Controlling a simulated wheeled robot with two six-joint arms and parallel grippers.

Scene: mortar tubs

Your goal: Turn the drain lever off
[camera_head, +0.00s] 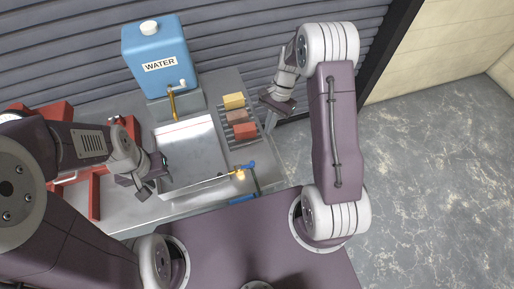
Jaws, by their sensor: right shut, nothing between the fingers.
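The drain lever (250,165) is a small blue handle on a brass valve (240,175) at the front right corner of the grey mortar tub (190,150). It points to the right. My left gripper (153,179) is at the tub's left side, open, with nothing seen between its fingers. My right gripper (271,117) is shut and empty, beyond the lever and to the right of the brick rack. Neither gripper touches the lever.
A blue water tank (157,60) with a white tap stands at the back. A rack (226,122) holds yellow, brown and red blocks right of the tub. Open floor lies at right.

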